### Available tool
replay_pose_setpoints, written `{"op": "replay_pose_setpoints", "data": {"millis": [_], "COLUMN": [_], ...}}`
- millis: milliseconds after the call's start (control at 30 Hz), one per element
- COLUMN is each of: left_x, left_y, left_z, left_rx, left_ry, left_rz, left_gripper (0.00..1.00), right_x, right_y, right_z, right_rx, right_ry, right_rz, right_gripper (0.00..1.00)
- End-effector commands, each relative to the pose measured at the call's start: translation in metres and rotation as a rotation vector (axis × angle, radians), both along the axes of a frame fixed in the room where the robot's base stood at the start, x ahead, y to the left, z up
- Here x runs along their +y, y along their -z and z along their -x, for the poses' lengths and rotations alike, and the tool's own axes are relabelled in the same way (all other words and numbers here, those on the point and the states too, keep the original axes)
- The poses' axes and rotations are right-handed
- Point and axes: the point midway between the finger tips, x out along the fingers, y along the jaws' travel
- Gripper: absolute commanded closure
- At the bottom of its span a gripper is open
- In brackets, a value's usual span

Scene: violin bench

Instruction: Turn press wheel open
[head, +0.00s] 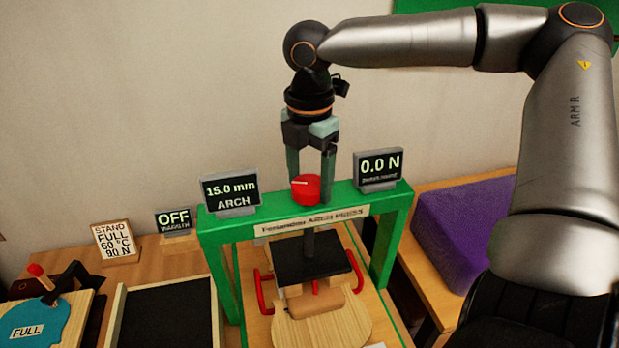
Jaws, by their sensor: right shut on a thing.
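The press wheel (306,190) is a red round knob with a pale mark, on top of the green press frame (222,235). My right gripper (309,182) points straight down from above and is shut on the wheel, one finger on each side. Under the frame's beam, a dark spindle and a black press plate (313,263) stand above a light wooden piece (325,328). The display on the beam's left (231,191) reads 15.0 mm ARCH. The display on the right (379,169) reads 0.0 N. My left gripper is not in view.
A card (115,241) reading STAND FULL 60 °C 90 N and a small OFF display (174,220) stand at the left. A black-floored tray (116,318) and a blue FULL piece (36,322) are in front of them. A purple block (468,225) lies at the right.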

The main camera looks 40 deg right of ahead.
Motion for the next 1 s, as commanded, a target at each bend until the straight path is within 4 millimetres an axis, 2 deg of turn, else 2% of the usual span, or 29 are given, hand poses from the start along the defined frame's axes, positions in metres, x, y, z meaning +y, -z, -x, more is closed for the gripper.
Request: {"op": "replay_pose_setpoints", "data": {"millis": [200,500,1000], "left_x": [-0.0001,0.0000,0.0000], "left_y": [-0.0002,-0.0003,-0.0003], "left_z": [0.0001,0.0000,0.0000], "left_rx": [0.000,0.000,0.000], "left_ry": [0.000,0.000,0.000], "left_rz": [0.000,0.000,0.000], "left_gripper": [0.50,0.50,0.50], "right_x": [-0.0005,-0.0003,-0.0003], "right_y": [-0.0010,-0.0011,-0.0014], "right_z": [-0.0009,-0.0013,-0.0017], "right_rx": [-0.002,-0.002,-0.004], "right_ry": [-0.179,-0.345,-0.414], "right_rz": [0.001,0.001,0.001], "right_gripper": [0.82,0.82,0.82]}}
